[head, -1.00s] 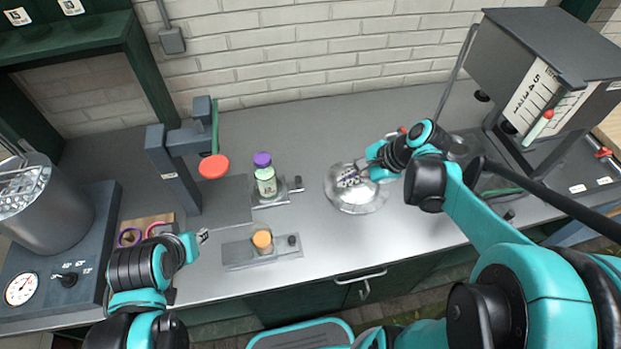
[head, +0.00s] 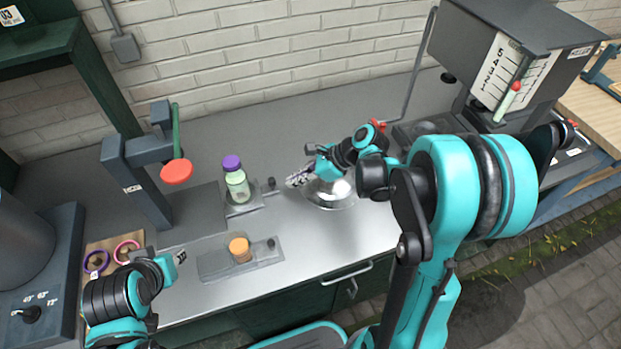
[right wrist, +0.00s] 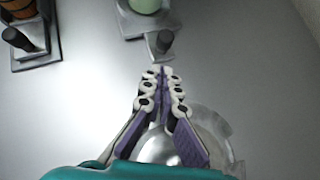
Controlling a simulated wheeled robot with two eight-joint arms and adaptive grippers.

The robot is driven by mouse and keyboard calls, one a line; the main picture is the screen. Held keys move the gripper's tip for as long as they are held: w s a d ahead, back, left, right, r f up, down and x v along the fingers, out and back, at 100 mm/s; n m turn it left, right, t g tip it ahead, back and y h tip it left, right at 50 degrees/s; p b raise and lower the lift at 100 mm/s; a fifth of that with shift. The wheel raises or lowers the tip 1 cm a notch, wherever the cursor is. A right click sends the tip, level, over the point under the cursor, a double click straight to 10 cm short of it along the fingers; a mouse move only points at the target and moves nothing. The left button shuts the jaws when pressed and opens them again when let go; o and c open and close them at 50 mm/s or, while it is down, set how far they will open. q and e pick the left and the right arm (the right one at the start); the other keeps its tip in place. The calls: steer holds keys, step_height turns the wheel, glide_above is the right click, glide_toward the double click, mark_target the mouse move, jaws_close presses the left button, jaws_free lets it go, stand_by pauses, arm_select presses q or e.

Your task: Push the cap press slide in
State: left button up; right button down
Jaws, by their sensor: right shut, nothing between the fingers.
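The cap press (head: 135,180) is a dark post with a green lever and a red round pad (head: 176,173). A pale green bottle (head: 238,188) with a purple cap stands on the slide (head: 246,206), right of the press and outside it. The slide's dark knob (head: 271,184) is at its right end; it also shows in the right wrist view (right wrist: 161,40). My right gripper (head: 290,181) is shut and empty, just right of the knob and apart from it. In its wrist view the fingertips (right wrist: 160,72) point towards the knob. My left gripper (head: 181,257) is low at the left; its fingers are too small to judge.
A shiny silver dish (head: 332,194) lies under my right gripper. Purple and pink rings (head: 96,262) lie at the left. The counter between press and slide is clear.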

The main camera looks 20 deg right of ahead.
mark_target(245, 190)
steer(key=shift+w+a, duration=0.3)
steer(key=shift+a, duration=0.35)
steer(key=shift+w+a, duration=0.3)
steer(key=shift+a, duration=0.3)
steer(key=shift+a, duration=0.1)
steer(key=a, duration=1.2)
steer(key=shift+a, duration=0.1)
steer(key=shift+s, duration=0.1)
